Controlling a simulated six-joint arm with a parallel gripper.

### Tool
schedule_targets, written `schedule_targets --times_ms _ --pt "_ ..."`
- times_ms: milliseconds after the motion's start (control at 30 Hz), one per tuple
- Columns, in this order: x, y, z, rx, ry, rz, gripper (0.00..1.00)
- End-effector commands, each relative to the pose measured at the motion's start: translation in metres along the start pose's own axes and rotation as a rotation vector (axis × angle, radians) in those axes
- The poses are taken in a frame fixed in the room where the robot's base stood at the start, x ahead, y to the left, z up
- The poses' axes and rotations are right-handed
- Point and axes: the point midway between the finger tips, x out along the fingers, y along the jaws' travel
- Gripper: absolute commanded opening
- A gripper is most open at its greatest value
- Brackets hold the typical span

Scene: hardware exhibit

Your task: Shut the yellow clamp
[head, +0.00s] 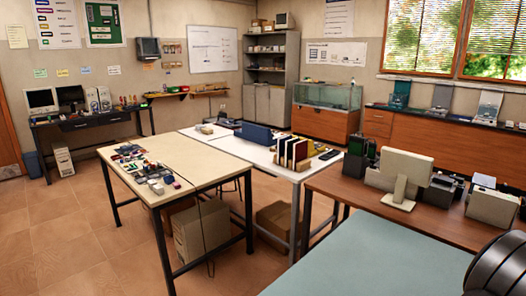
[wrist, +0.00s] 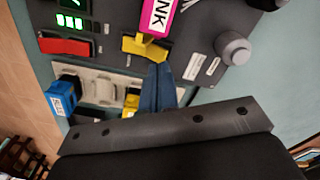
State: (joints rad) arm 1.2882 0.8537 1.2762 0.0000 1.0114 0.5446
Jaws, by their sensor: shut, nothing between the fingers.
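In the wrist view, my gripper (wrist: 159,68) is shut and empty, its dark blue fingers together over a grey panel (wrist: 110,50). A yellow piece (wrist: 143,47) lies just beyond the fingertips, partly covered by a pink labelled piece (wrist: 160,16). I cannot tell whether the fingertips touch it. A second yellow piece (wrist: 131,102) sits left of the fingers at the end of a cream block (wrist: 97,88), partly hidden by my gripper. I cannot tell for certain which yellow piece is the clamp, or how far open it stands. The panel is not clear in the head view.
In the wrist view, a red switch (wrist: 65,45), green-lit displays (wrist: 70,22) and a blue labelled piece (wrist: 62,98) are at left; a grey knob (wrist: 234,48) is at right. The head view shows a teal tabletop (head: 370,262) in front and a brown table (head: 345,190) behind it.

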Motion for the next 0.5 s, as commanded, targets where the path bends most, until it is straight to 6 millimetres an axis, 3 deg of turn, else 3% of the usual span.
schedule_targets --times_ms 500 --pt "0.0109 0.0 0.0001 0.0 -0.001 0.0 0.0"
